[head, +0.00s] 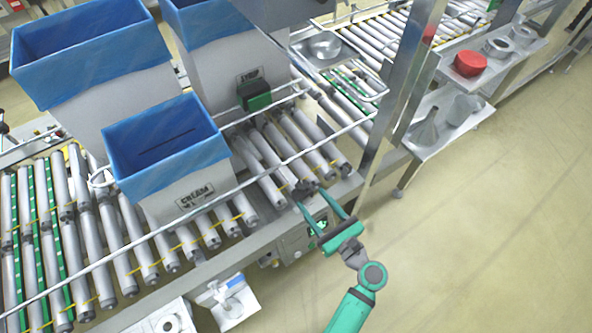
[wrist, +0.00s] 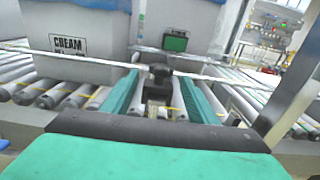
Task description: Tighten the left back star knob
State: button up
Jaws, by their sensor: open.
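A dark knob (wrist: 159,74) shows in the wrist view, at the thin guide rail and between the tips of my gripper's fingers. A dark piece (head: 303,188) beside my fingertips in the head view looks like the same knob; its star shape is too small to make out. My gripper (head: 315,199) has teal fingers spread apart at the conveyor's near edge. In the wrist view, my gripper (wrist: 158,84) is open, one finger on each side of the knob, with gaps visible. I cannot tell how far the fingertips reach past it.
A grey box with a blue liner (head: 190,195), labelled CREAM, stands on the roller conveyor (head: 125,240) to the left. A thin guide rail (head: 265,170) runs along the rollers. A steel post (head: 400,95) rises at the right, before shelves (head: 455,125). The floor right of my arm is clear.

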jog(key=shift+w+a+r, duration=0.25)
jog(key=shift+w+r, duration=0.1)
jog(key=shift+w, duration=0.2)
jog(key=x, duration=1)
jog(key=shift+s, duration=0.1)
jog(key=c, duration=1.1)
